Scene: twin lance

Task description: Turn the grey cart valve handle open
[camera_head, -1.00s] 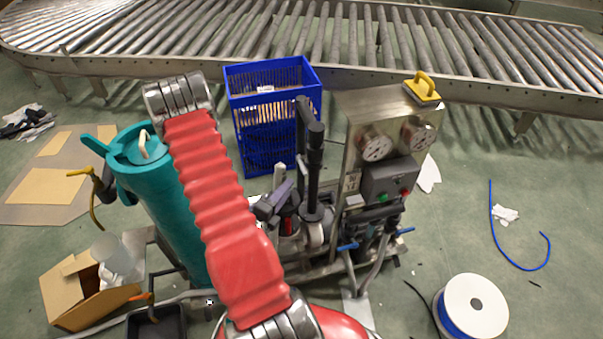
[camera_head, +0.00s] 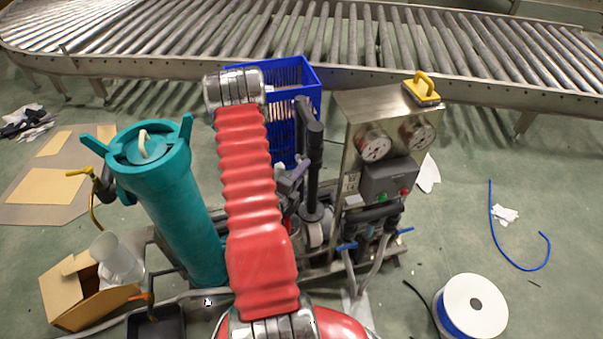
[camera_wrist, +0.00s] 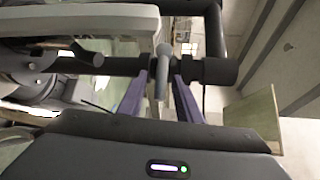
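A grey lever-shaped handle (camera_wrist: 161,78) with a rounded end shows in the wrist view, in front of a dark horizontal pipe (camera_wrist: 110,67). My gripper (camera_wrist: 161,80) has its two purple fingers apart, one on each side of the handle. Gaps seem to show on both sides, though contact deeper in cannot be told. In the head view my gripper (camera_head: 292,178) is partly hidden behind my red arm, beside the black upright pipe of the cart (camera_head: 314,175). The handle itself cannot be made out clearly there.
A teal canister (camera_head: 165,200) stands left of my arm. A steel gauge panel (camera_head: 350,110) rises right of the pipe, with a yellow-handled tool (camera_head: 424,88) on top. A blue crate (camera_head: 300,75) stands behind. A blue-and-white spool (camera_head: 474,306) lies on open floor at right.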

